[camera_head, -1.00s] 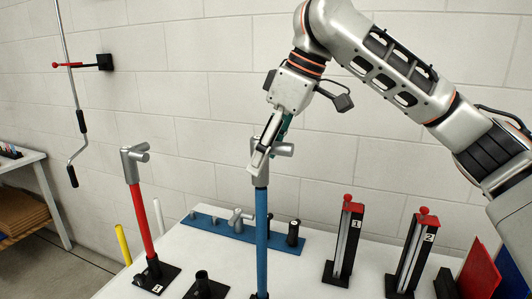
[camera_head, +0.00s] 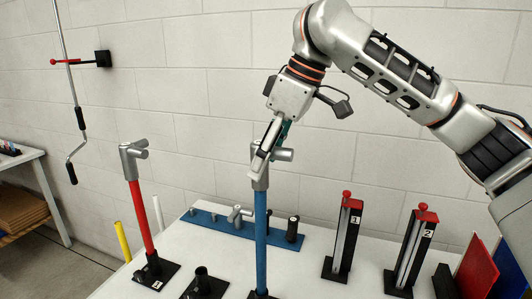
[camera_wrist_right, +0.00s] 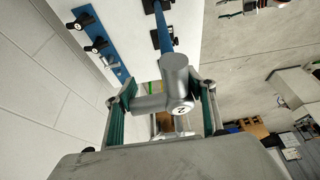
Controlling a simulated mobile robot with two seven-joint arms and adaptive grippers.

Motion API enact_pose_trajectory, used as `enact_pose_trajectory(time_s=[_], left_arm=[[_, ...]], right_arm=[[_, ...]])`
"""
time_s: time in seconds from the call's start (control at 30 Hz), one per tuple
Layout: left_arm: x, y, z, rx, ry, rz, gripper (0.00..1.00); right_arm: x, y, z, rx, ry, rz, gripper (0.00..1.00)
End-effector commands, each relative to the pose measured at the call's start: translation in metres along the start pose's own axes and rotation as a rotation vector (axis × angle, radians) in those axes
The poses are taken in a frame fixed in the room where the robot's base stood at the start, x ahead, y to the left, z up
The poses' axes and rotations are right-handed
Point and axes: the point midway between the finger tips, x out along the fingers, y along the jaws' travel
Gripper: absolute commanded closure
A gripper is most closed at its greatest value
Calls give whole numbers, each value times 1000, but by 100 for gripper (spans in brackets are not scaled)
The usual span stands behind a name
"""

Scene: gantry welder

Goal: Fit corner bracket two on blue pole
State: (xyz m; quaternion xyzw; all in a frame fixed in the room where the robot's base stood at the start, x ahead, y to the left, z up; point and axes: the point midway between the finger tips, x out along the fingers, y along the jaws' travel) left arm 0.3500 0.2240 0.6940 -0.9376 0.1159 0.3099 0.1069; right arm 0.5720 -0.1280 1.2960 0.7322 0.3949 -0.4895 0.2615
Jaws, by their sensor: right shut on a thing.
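The grey corner bracket two (camera_head: 260,178) sits on top of the upright blue pole (camera_head: 261,232), its sleeve around the pole's upper end. In the right wrist view the bracket (camera_wrist_right: 173,72) shows a "2" on its round end. The blue pole (camera_wrist_right: 163,27) runs into its sleeve. My right gripper (camera_head: 259,163) is shut on the bracket from above, and a finger hides part of it in the head view. The wrist view shows a green-padded finger on each side of it. My left gripper is not in view.
A red pole (camera_head: 142,216) with a similar grey bracket (camera_head: 131,160) stands to the left. A blue strip (camera_head: 215,225) with grey and black parts lies behind the blue pole. Black stands marked 1 (camera_head: 344,242) and 2 (camera_head: 412,252) are on the right of the white table.

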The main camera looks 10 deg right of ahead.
Motion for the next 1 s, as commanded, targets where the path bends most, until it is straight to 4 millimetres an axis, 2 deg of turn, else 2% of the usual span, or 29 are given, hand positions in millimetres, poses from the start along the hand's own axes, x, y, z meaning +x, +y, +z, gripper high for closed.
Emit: enact_pose_trajectory(time_s=[1.0], left_arm=[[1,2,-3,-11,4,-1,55]], right_arm=[[34,0,14,0,1,-2,74]])
